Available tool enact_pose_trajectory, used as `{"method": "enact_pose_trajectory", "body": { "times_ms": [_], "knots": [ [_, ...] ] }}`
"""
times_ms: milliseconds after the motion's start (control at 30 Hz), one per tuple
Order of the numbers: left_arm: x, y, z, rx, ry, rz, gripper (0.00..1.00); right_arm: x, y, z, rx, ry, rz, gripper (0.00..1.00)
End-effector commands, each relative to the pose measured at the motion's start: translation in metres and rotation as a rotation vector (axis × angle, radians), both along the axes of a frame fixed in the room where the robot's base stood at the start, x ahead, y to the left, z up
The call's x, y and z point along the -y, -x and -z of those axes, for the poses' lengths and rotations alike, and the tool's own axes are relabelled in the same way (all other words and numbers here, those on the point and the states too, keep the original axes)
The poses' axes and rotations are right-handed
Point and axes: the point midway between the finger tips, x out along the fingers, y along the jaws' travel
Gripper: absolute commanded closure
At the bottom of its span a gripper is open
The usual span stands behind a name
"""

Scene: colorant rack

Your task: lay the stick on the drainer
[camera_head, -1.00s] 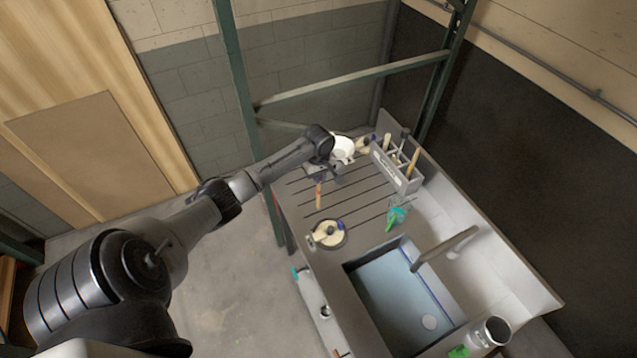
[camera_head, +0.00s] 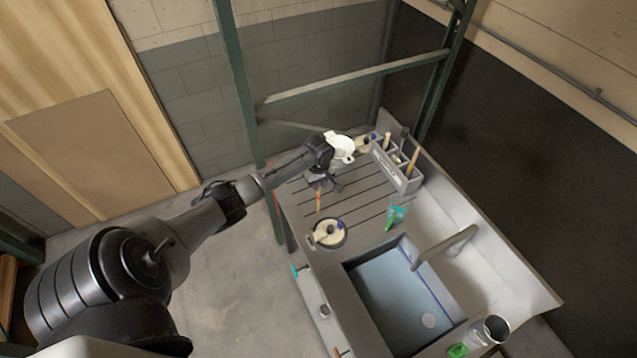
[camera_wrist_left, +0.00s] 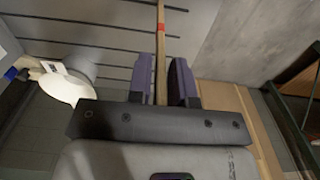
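The stick (camera_wrist_left: 161,32) is a thin tan rod with a red band. In the wrist view it runs between the two purple fingers of my left gripper (camera_wrist_left: 162,80), which look closed on it. In the head view its orange-brown end (camera_head: 318,203) points toward the front from my left gripper (camera_head: 322,184). The drainer (camera_head: 352,198) is the grey slotted counter area beside the sink. My left gripper and the stick are over its left part; whether the stick touches it I cannot tell. The gripper hides the stick's other end. My right gripper is not in view.
A white cup-like thing (camera_head: 342,146) stands just behind my left gripper. A round cream-lidded container (camera_head: 328,233) is in front of the stick. The sink (camera_head: 402,290) is nearer.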

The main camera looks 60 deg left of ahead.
Motion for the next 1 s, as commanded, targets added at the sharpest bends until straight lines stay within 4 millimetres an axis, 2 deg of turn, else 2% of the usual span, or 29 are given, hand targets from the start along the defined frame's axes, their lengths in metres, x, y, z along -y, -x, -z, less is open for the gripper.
{"method": "enact_pose_trajectory", "body": {
  "times_ms": [33, 133, 467, 567, 1000],
  "knots": [
    [0.000, 0.000, 0.000, 0.000, 0.000, 0.000, 0.75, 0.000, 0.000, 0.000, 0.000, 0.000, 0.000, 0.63],
    [0.000, 0.000, 0.000, 0.000, 0.000, 0.000, 0.66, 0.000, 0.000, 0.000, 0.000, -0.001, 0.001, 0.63],
    [-0.001, 0.000, -0.005, 0.001, -0.002, 0.001, 0.66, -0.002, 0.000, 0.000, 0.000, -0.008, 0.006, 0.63],
    [-0.001, 0.000, -0.017, 0.001, -0.002, 0.001, 0.66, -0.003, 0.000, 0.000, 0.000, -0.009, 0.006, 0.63],
    [-0.001, 0.000, -0.095, 0.002, -0.002, 0.001, 0.66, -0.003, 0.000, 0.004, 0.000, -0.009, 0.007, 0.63]
  ]
}}
